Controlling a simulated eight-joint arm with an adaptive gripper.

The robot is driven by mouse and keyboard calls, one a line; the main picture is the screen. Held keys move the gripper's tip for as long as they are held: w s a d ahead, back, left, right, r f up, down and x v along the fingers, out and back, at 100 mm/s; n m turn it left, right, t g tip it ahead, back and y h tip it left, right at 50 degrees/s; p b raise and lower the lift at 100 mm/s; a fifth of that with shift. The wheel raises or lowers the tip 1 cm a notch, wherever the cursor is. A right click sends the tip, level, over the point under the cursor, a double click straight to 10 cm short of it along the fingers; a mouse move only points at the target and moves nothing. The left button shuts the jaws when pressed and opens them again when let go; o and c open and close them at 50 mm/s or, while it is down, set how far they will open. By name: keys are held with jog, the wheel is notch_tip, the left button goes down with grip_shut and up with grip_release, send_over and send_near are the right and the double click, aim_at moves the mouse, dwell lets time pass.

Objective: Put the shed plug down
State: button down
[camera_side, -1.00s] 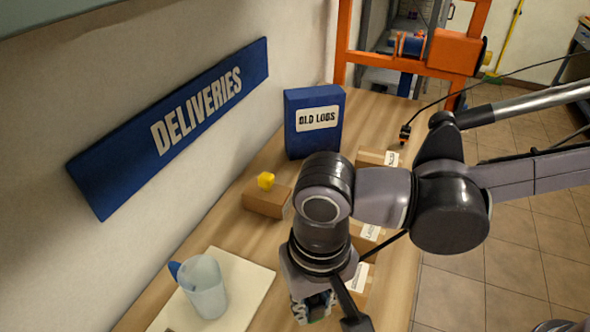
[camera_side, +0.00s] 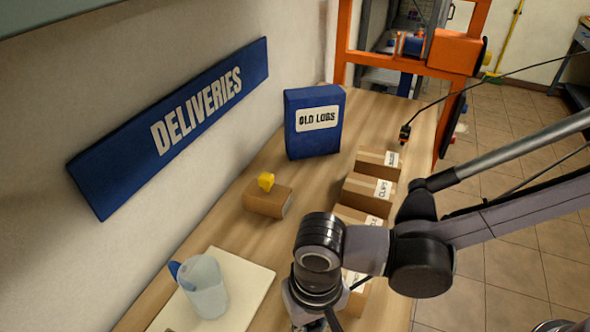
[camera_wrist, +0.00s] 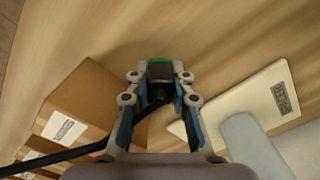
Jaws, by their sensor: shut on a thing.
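In the wrist view my gripper (camera_wrist: 159,80) is shut on a dark plug (camera_wrist: 159,70) with a green end face, which I take to be the shed plug. Its black cable (camera_wrist: 80,151) runs off to the lower left. Bare wooden table (camera_wrist: 185,30) shows beyond the plug; I cannot tell whether the plug touches it. In the side view my gripper (camera_side: 312,300) is low, near the bottom edge, between the pale board and the row of boxes, and the plug is hidden there.
Labelled cardboard boxes (camera_side: 367,188) line the table's right side. A pale board (camera_side: 255,283) bears a jug (camera_side: 205,287). A small box (camera_side: 266,202) carries a yellow object (camera_side: 266,181). A blue "OLD LOGS" box (camera_side: 314,145) stands behind. Another dark plug (camera_side: 405,133) lies far back.

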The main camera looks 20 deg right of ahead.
jog(key=shift+f, duration=0.1)
jog(key=c, duration=1.2)
grip_release()
